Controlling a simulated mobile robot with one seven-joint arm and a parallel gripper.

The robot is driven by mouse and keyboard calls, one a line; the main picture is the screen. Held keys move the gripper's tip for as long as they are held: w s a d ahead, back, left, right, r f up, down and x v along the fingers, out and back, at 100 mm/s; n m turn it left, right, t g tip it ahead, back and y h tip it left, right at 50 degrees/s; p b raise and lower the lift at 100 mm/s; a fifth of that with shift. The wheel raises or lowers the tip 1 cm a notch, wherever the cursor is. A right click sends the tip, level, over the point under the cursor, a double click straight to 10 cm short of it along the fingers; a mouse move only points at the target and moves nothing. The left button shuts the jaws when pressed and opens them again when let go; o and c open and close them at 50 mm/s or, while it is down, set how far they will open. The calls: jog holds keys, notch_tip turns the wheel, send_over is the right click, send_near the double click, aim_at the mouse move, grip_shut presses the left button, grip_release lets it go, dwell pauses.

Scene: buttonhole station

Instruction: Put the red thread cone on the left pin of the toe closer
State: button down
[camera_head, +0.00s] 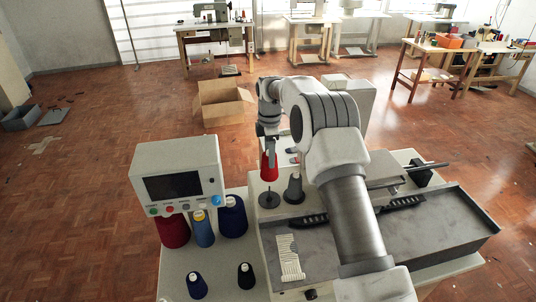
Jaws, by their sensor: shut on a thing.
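My gripper (269,149) is shut on a red thread cone (269,168), held upright with its wide end down. Directly below the cone in the picture is a dark round base (269,200) with a short pin, the left one on the toe closer (260,187). A gap shows between the cone's bottom and the base; I cannot tell whether the pin's tip is inside the cone. The gripper's fingers hide the top of the red cone.
A control box with a screen (172,187) stands left of the pins. Below it are a larger dark red cone (172,232) and blue cones (232,217); small dark cones (197,286) stand in front. A grey trough (430,232) lies right. A cardboard box (222,105) sits on the floor behind.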

jog(key=shift+f+b, duration=2.95)
jog(key=shift+f, duration=2.15)
jog(key=shift+f+b, duration=0.35)
jog(key=shift+f, duration=0.15)
jog(key=shift+c, duration=0.2)
grip_release()
notch_tip(320, 180, up, 16)
jog(key=shift+r, duration=0.7)
